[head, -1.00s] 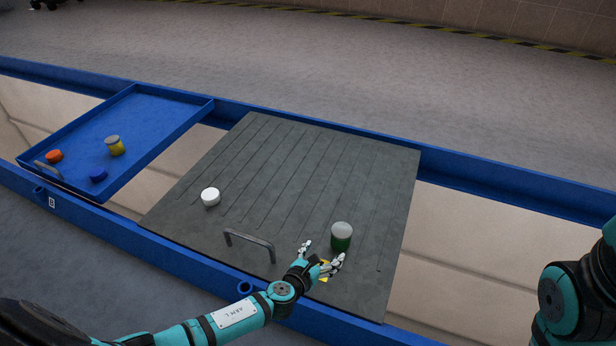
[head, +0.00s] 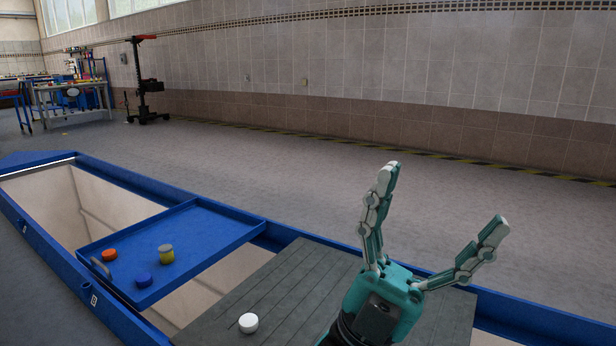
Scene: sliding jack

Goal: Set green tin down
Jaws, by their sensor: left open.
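My left gripper (head: 432,228) is raised high in front of the camera, its fingers spread wide and empty. The green tin is not in view now. A second earlier it stood upright on the grey ribbed board, beside the gripper. The far part of that grey board (head: 272,300) shows at the bottom of the head view, partly behind my left arm. My right gripper is not in view.
A white round tin (head: 248,323) sits on the board. A blue tray (head: 205,262) to the left holds an orange tin (head: 109,254), a yellow tin (head: 166,254) and a blue tin (head: 143,280). Blue rails edge an open pit.

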